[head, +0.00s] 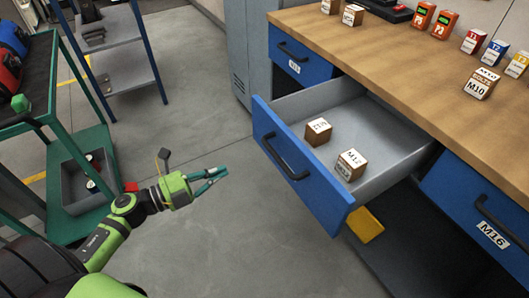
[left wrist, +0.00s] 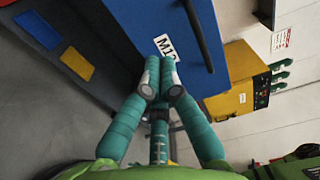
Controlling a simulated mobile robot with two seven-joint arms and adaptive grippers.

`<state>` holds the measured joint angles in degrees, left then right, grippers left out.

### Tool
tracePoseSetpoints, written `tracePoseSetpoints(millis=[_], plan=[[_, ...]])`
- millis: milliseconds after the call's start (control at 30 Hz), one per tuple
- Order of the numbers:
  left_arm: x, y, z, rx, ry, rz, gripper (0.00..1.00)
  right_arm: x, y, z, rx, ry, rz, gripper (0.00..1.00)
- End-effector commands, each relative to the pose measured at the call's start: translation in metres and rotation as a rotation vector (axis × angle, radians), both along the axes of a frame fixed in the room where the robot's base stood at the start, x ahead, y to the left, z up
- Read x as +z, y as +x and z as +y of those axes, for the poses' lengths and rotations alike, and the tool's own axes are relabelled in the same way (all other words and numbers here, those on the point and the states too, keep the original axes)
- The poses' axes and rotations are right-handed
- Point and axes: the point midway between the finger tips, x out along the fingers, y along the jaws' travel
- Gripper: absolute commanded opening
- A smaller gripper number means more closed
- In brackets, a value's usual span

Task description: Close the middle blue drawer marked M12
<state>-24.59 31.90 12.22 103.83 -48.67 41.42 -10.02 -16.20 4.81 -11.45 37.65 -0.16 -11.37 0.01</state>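The middle blue drawer (head: 300,175) is pulled well out of the bench, with a black bar handle (head: 281,158) on its front. Two small brown boxes (head: 318,131) (head: 350,165) sit inside its grey tray. In the left wrist view the drawer front (left wrist: 150,18) shows a white label (left wrist: 165,46) reading M12, partly covered by my fingertips, and the handle (left wrist: 198,35). My left gripper (head: 220,173) is in front of the drawer, to its left in the head view, apart from it. Its fingertips (left wrist: 160,80) are together with nothing between them. My right gripper is not in view.
Shut blue drawers flank it, left (head: 300,62) and right, marked M16 (head: 485,215). The wooden bench top (head: 410,70) holds several small boxes. A yellow bin (head: 366,226) is under the drawer. A green cart (head: 75,150) stands at left. The floor between is clear.

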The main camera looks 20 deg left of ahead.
Motion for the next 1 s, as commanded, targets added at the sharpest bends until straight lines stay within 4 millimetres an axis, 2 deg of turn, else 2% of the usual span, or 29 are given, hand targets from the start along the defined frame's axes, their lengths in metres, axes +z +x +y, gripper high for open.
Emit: tracePoseSetpoints(millis=[500, 600, 800, 1000], plan=[[0.003, 0.080, -0.061, 0.004, -0.007, 0.001, 0.00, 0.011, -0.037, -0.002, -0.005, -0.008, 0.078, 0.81], [0.002, 0.092, -0.070, 0.005, -0.008, 0.001, 0.00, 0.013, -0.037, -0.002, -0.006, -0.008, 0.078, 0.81], [0.000, 0.105, -0.080, 0.006, -0.006, 0.002, 0.00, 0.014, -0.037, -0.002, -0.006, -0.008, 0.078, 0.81], [0.000, 0.107, -0.082, 0.005, -0.006, 0.004, 0.00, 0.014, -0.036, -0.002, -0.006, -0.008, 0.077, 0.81]])
